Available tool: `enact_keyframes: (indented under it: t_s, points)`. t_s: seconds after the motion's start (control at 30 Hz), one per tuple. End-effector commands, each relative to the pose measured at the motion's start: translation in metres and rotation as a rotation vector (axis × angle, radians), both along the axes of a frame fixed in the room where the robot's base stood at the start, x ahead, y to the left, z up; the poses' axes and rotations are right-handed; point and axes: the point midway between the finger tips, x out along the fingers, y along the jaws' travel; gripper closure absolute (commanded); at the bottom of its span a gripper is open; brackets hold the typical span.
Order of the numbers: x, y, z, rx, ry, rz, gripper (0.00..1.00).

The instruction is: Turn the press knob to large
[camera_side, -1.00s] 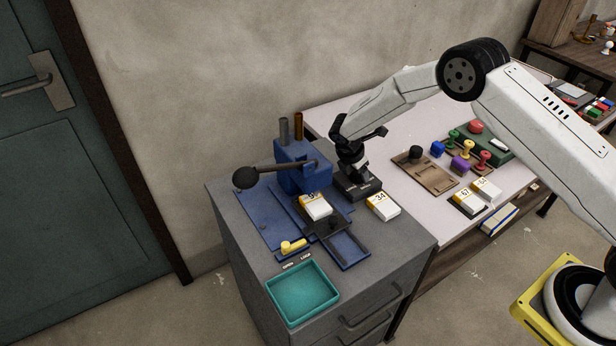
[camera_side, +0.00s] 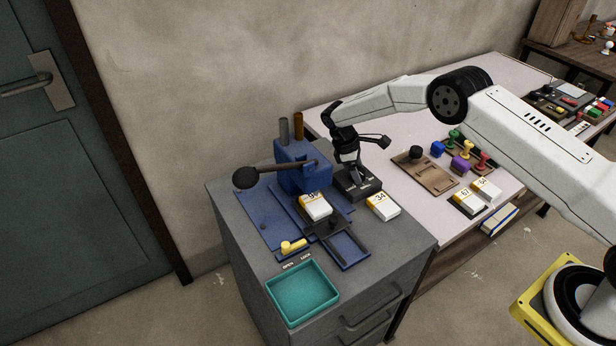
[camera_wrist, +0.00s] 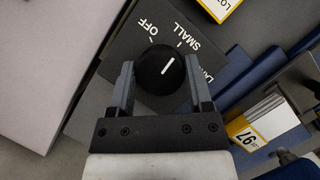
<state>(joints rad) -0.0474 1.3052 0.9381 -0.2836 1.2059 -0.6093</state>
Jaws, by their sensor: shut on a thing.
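The press knob (camera_wrist: 152,78) is a round black dial with a white pointer line. It sits on a dark control box (camera_side: 346,186) with white labels OFF, SMALL and a partly hidden one starting "LAR". The pointer leans up and right, roughly toward the SMALL mark. My gripper (camera_wrist: 160,62) has one finger on each side of the knob and is shut on it. In the side view my gripper (camera_side: 357,177) is down at the box, and the knob is hidden there.
The blue press (camera_side: 300,182) with its black-ended lever (camera_side: 245,178) stands left of the box. A numbered card stack (camera_side: 384,207) lies to the right. A teal tray (camera_side: 303,294) is at the front. Stamps (camera_side: 460,163) and a wooden board (camera_side: 424,174) are on the pale table.

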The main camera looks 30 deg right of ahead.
Motion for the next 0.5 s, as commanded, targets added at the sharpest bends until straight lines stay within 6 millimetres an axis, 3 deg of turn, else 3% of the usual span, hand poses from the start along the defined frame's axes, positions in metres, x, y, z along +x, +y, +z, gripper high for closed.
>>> enact_keyframes:
  t_s: [0.5]
  points:
    - [0.0008,-0.0017,0.0005,0.000,0.000,-0.494,0.94]
